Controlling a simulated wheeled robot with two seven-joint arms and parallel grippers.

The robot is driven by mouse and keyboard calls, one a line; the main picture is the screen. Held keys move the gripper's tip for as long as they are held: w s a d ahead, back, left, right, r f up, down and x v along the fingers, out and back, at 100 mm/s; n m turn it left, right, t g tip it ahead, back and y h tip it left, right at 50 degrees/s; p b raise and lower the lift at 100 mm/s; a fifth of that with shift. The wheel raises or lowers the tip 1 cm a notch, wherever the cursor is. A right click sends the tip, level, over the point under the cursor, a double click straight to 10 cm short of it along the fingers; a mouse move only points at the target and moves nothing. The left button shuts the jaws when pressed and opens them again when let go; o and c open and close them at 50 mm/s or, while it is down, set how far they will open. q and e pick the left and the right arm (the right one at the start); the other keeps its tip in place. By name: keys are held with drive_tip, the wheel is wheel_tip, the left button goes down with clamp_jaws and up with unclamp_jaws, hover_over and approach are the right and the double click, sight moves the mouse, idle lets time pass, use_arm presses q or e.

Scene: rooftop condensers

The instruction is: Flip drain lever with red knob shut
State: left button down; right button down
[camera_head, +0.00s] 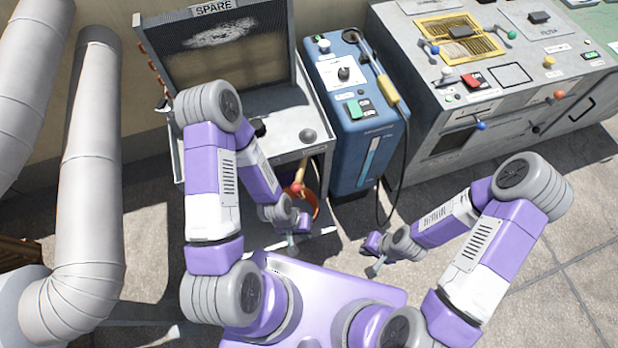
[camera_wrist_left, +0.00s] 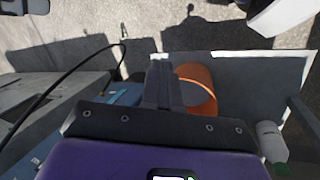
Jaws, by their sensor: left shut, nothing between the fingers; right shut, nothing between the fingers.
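The red knob (camera_head: 297,188) is at the lower end of a short yellow lever (camera_head: 302,172) under the front edge of the grey bench, above an orange bucket (camera_head: 315,205). My left gripper (camera_head: 292,241) is shut and empty, just in front of and below the knob in the head view. In the left wrist view my closed left fingers (camera_wrist_left: 163,85) are beside the orange bucket (camera_wrist_left: 200,92); I cannot make out the red knob there. My right gripper (camera_head: 374,269) is shut and empty, farther right over the floor.
The bench carries a finned panel marked SPARE (camera_head: 213,50). A blue machine (camera_head: 352,120) with a hanging black hose stands to its right, then a large grey console (camera_head: 470,75). Thick pale ducts (camera_head: 90,150) rise on the left. Open paving lies at the right.

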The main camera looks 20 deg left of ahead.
use_arm(q)
drive_tip(key=w+d+r+m+g+y+p, duration=0.15)
drive_tip(key=d+r+m+g+p, duration=0.5)
drive_tip(key=m, duration=1.25)
drive_tip(key=w+r+m+t+y+p, duration=0.1)
drive_tip(key=w+r+m+y, duration=0.3)
drive_tip(key=r+m, duration=0.4)
drive_tip(key=w+d+r+m+t+y+p, duration=0.1)
drive_tip(key=w+r+m+t+y, duration=0.3)
drive_tip(key=r+m, duration=0.3)
drive_tip(key=w+m, duration=0.1)
drive_tip(key=m, duration=0.4)
drive_tip(key=shift+r+m, duration=0.4)
drive_tip(key=s+a+f+b, duration=0.1)
drive_tip(key=a+f+b, duration=0.3)
drive_tip(key=a+f, duration=0.4)
drive_tip(key=shift+f+b, duration=0.25)
drive_tip(key=shift+b, duration=0.1)
